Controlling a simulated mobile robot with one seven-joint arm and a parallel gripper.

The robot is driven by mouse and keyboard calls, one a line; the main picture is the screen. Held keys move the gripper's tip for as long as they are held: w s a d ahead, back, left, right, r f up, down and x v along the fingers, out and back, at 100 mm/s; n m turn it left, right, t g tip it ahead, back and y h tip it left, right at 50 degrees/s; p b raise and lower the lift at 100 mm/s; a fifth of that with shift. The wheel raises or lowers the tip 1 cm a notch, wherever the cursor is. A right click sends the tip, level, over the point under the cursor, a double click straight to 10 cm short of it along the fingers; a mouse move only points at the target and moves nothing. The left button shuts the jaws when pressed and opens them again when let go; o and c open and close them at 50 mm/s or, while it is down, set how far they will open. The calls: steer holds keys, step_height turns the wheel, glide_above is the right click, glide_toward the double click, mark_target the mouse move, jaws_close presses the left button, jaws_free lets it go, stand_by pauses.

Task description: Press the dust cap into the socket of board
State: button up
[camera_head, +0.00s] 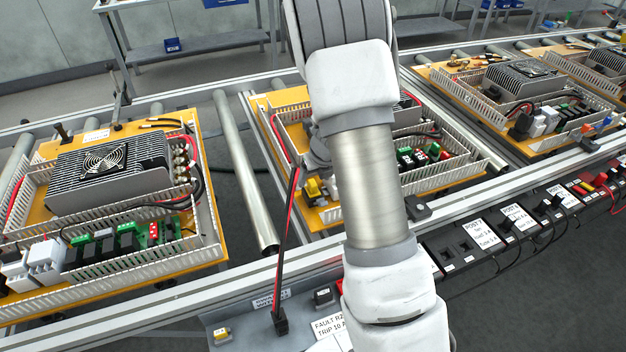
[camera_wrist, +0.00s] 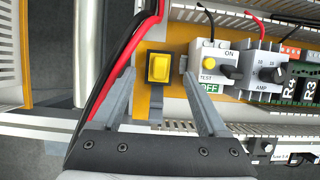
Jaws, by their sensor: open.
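My gripper (camera_wrist: 159,76) is open over the orange-yellow board (camera_wrist: 172,116), its two grey fingers spread. Between the fingertips in the wrist view is a small yellow square piece (camera_wrist: 158,68) in a dark frame, with a grey part below it. I cannot tell whether this is the dust cap or a switch, or how far it sits in. No finger clearly touches it. In the head view the middle board (camera_head: 281,98) is partly hidden by my arm, and a yellow piece (camera_head: 313,188) shows near its left front corner. No separate dust cap or empty socket can be made out.
Red and black cables (camera_wrist: 124,57) run close along the left finger. A white breaker (camera_wrist: 208,68) and a dial unit (camera_wrist: 258,72) stand right of the fingers. White slotted duct (camera_wrist: 270,130) borders the board. Other boards (camera_head: 110,185) sit on the roller conveyor.

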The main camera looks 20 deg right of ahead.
steer(key=p+v, duration=0.4)
steer(key=v, duration=0.8)
steer(key=shift+s+r, duration=0.15)
steer(key=shift+r, duration=0.2)
steer(key=s+a+r+n+y, duration=0.1)
steer(key=s+a+r+n, duration=0.35)
steer(key=r+n, duration=0.35)
steer(key=s+a+r+n+y, duration=0.2)
steer(key=s+a+r+n, duration=0.3)
steer(key=n, duration=0.4)
steer(key=s+r+n+h, duration=0.1)
steer(key=s+r+n, duration=0.1)
steer(key=s+n, duration=0.2)
steer(key=s+a+r+n+h, duration=0.1)
steer(key=s+r+n, duration=0.1)
steer(key=s+n, duration=0.3)
steer(key=s+r+n+t+h, duration=0.1)
steer(key=s+n, duration=0.4)
steer(key=n, duration=0.5)
steer(key=shift+a+r, duration=0.3)
steer(key=shift+r, duration=0.5)
